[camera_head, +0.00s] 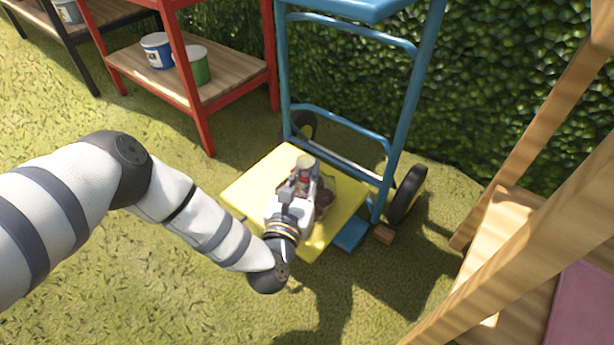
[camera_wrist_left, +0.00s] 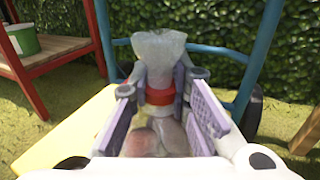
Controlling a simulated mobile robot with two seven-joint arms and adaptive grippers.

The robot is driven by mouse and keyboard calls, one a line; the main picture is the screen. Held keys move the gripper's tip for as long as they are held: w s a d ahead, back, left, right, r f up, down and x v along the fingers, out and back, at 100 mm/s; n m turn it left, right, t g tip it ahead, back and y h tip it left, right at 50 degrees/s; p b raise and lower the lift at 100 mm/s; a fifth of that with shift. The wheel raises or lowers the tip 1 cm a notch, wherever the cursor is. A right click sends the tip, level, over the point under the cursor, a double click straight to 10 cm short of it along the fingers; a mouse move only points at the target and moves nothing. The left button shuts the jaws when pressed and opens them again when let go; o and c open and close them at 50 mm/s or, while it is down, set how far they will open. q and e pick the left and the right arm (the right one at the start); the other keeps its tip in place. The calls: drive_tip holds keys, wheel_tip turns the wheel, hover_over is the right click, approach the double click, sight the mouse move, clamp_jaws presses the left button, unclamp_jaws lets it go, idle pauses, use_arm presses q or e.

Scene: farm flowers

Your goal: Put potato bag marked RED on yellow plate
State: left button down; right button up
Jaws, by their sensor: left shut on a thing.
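The yellow plate (camera_head: 252,190) lies flat on the blue hand truck's base, and its left part also shows in the left wrist view (camera_wrist_left: 60,142). My left gripper (camera_head: 302,178) is over the plate. In the left wrist view its fingers (camera_wrist_left: 165,98) are shut on the neck of a clear potato bag (camera_wrist_left: 165,135). The bag has a red band and reddish potatoes inside. It hangs upright below the fingers; in the head view (camera_head: 325,197) it is mostly hidden by the gripper. I cannot tell whether its bottom touches the plate. My right gripper is not in view.
The blue hand truck (camera_head: 398,120) rises behind the plate, with black wheels. A red-framed shelf (camera_head: 190,95) with cans stands at the back left. A wooden frame (camera_head: 520,240) stands at the right. A green hedge is behind; grass is open at the front.

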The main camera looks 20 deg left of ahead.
use_arm(q)
drive_tip(key=shift+r, duration=0.15)
drive_tip(key=shift+f, duration=0.25)
drive_tip(key=c, duration=1.5)
unclamp_jaws()
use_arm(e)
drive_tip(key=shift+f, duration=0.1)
use_arm(q)
drive_tip(key=shift+r, duration=0.2)
drive_tip(key=s+p, duration=0.1)
drive_tip(key=s, duration=0.3)
drive_tip(key=s+p, duration=0.1)
drive_tip(key=s, duration=0.3)
drive_tip(key=s+p, duration=0.1)
drive_tip(key=s, duration=0.3)
drive_tip(key=shift+d, duration=0.25)
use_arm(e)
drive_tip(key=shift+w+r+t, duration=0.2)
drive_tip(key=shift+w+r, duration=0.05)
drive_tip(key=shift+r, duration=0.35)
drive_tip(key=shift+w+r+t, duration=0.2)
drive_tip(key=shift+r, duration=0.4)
